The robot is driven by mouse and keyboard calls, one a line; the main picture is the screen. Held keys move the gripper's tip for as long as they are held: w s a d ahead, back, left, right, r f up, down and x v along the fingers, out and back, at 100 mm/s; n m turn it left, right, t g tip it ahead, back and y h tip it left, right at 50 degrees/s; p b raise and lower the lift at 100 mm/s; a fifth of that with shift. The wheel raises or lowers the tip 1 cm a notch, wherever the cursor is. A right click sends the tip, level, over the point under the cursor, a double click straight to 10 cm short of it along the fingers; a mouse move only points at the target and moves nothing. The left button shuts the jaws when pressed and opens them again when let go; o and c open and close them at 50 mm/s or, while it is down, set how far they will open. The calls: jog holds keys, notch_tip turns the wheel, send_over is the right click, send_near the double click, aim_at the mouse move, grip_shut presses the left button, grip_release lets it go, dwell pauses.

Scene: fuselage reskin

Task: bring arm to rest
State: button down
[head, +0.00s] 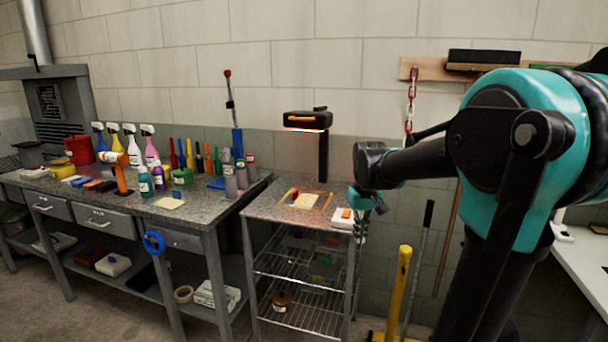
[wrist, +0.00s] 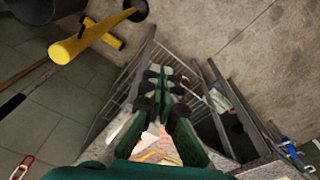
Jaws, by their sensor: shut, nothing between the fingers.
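My arm is raised at the right of the head view, teal and black, and reaches left. My gripper (head: 372,200) hangs pointing down beside the right edge of the small grey side table (head: 262,212). In the wrist view my gripper (wrist: 163,85) shows green fingers closed together at the tips, with nothing held. The side table's wire shelves (wrist: 118,100) lie beyond the fingers in that view.
On the side table lie a pale sheet with yellow edging (head: 304,201) and a white box (head: 342,217), below a lit scanner-like device (head: 308,120). A yellow post (head: 398,290) stands right of it. A crowded workbench (head: 215,213) is at left.

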jog(key=s+d+f+m+t, duration=0.1)
jog(key=s+d+f+t, duration=0.1)
jog(key=s+f, duration=1.3)
jog(key=shift+s+d+f+m+t, duration=0.35)
jog(key=shift+s+t, duration=0.25)
jog(key=shift+s, duration=0.65)
